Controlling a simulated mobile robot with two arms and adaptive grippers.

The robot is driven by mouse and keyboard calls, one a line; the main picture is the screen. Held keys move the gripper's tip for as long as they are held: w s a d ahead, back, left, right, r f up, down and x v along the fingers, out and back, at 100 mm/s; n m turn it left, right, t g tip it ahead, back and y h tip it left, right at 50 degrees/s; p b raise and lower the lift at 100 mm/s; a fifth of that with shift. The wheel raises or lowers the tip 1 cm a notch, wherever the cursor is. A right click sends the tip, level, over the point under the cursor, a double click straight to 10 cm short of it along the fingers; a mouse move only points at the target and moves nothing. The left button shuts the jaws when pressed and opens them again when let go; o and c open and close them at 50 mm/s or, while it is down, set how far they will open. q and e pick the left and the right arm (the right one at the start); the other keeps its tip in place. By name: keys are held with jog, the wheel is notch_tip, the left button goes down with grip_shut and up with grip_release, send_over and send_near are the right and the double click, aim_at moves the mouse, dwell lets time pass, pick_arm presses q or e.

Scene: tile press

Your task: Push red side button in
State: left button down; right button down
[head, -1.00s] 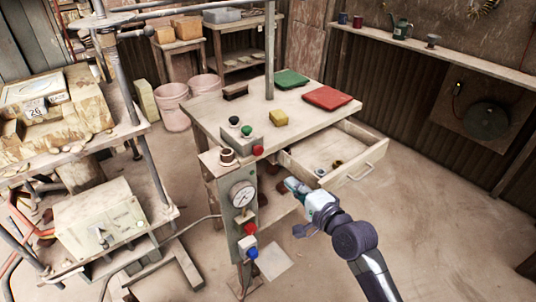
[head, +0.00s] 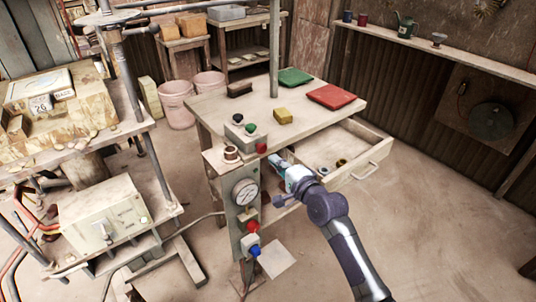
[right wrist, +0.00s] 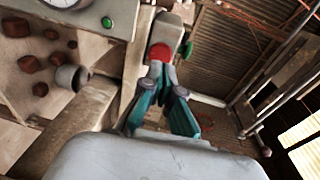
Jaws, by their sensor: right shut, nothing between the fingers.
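The red side button (head: 261,148) sticks out of the side of a small grey control box (head: 245,135) at the table's front left corner. A black and a green button (head: 251,128) are on the box's top. My right gripper (head: 273,160) is shut and empty, its tips just to the lower right of the red button. In the right wrist view the red button (right wrist: 161,52) lies straight ahead of the closed teal fingers (right wrist: 157,72); I cannot tell whether they touch it. My left gripper is not in view.
The open drawer (head: 340,160) is right beside my right gripper. A post with a pressure gauge (head: 245,192), another red button (head: 252,227) and a blue button (head: 255,250) stands below the table corner. A yellow block (head: 283,116) and red tile (head: 331,97) lie on the table.

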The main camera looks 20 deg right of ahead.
aim_at(263, 150)
jog(key=x, duration=0.4)
jog(key=shift+w, duration=0.3)
